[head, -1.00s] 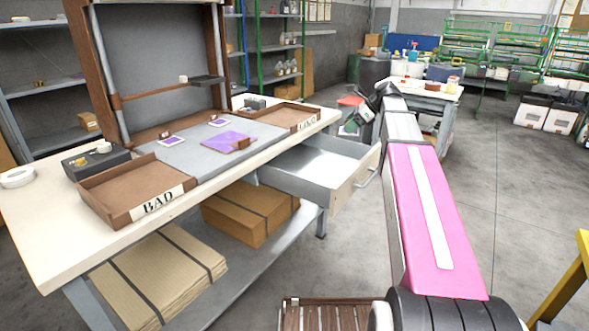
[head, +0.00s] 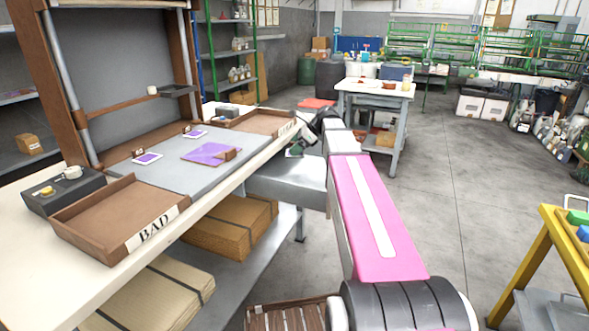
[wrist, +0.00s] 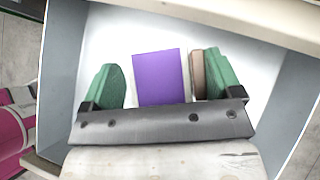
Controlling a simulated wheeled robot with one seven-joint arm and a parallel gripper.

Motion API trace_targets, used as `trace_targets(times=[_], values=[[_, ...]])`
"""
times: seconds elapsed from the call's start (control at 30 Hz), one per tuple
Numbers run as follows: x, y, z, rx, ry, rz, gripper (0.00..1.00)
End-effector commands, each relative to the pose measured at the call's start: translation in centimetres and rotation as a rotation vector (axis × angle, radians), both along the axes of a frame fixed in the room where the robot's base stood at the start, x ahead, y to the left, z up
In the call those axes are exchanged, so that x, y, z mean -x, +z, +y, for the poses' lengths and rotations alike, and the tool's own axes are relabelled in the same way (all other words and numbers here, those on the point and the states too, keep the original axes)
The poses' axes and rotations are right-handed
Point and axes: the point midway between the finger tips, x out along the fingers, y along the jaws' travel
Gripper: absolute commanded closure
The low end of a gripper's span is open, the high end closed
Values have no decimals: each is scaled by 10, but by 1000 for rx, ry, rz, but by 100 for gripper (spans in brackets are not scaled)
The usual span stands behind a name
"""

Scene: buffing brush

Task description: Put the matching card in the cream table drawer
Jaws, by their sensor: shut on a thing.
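The drawer (head: 285,185) under the cream table (head: 25,225) is pulled open. Its pale interior also shows in the wrist view (wrist: 235,45). My gripper (wrist: 160,65), with green fingers, is over the drawer's inside. A purple card (wrist: 160,78) shows between the fingers, with a brown block (wrist: 198,75) at its right, against the right finger. My gripper is shut on the card with its block; the exact contact at the left finger is unclear. In the head view my arm hides the drawer's right side. Another purple card (head: 205,152) with a brown block lies on the grey mat.
Two smaller purple-and-white cards (head: 148,158) (head: 195,134) lie on the grey mat (head: 180,172). A brown tray marked BAD (head: 110,212) and a second brown tray (head: 262,122) flank it. Cardboard (head: 228,228) lies on the lower shelf. A yellow stand (head: 530,255) is at right.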

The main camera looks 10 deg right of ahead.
Motion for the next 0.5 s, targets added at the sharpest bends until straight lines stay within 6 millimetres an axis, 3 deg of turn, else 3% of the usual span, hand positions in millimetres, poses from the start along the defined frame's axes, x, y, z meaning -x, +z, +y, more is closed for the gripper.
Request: trace_targets(times=[0.2,0.5], values=[[0,-42,0,-1,0,3,41],[0,-62,0,0,0,0,41]])
